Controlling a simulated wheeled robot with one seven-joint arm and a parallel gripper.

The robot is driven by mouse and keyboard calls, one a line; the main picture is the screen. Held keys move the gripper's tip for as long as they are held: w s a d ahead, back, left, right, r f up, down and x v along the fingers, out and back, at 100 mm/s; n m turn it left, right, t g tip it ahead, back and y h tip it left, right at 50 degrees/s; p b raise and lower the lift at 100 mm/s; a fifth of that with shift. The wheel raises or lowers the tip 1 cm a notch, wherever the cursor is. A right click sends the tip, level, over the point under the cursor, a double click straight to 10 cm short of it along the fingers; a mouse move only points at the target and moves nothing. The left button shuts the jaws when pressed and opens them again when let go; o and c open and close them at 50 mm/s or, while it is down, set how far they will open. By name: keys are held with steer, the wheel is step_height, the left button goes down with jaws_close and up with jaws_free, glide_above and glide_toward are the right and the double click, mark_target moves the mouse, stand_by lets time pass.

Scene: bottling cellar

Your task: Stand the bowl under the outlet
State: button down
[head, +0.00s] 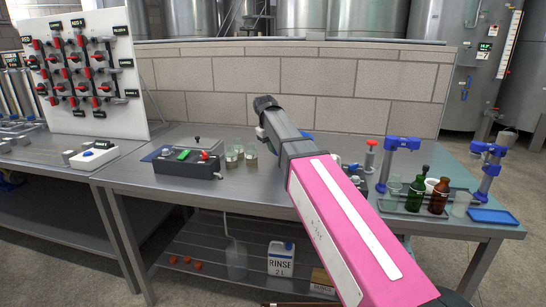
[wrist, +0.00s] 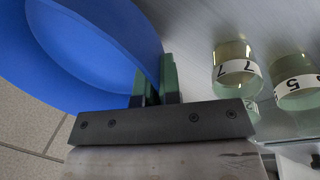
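The blue bowl (wrist: 85,45) fills the upper left of the wrist view, tilted, with its rim between the green finger pads of my gripper (wrist: 155,86). The fingers are closed on the rim. In the head view my pink arm hides most of the bowl; a small blue part (head: 308,135) shows beside the dark wrist. My gripper points away over the back of the steel bench, right of the small glasses. I cannot tell which fitting is the outlet; a red-topped fitting (head: 370,155) stands to the right of my arm, partly hidden by it.
Small glasses (head: 250,158) stand left of my arm; one in the wrist view (wrist: 235,70) is labelled 7. A control box (head: 187,163) is farther left. Blue-headed stands (head: 403,144), bottles (head: 438,197) and a blue tray (head: 493,216) occupy the right. A block wall (head: 390,90) backs the bench.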

mark_target(274, 164)
steer(key=shift+w+f, duration=0.15)
steer(key=shift+w, duration=0.1)
steer(key=shift+s+a+x, duration=0.1)
steer(key=shift+a+x, duration=0.05)
steer(key=shift+x, duration=0.85)
steer(key=shift+s+a+x, duration=0.15)
steer(key=shift+a+x, duration=0.05)
steer(key=shift+x, duration=0.8)
steer(key=c, duration=1.3)
jaws_free()
steer(key=shift+f, duration=0.15)
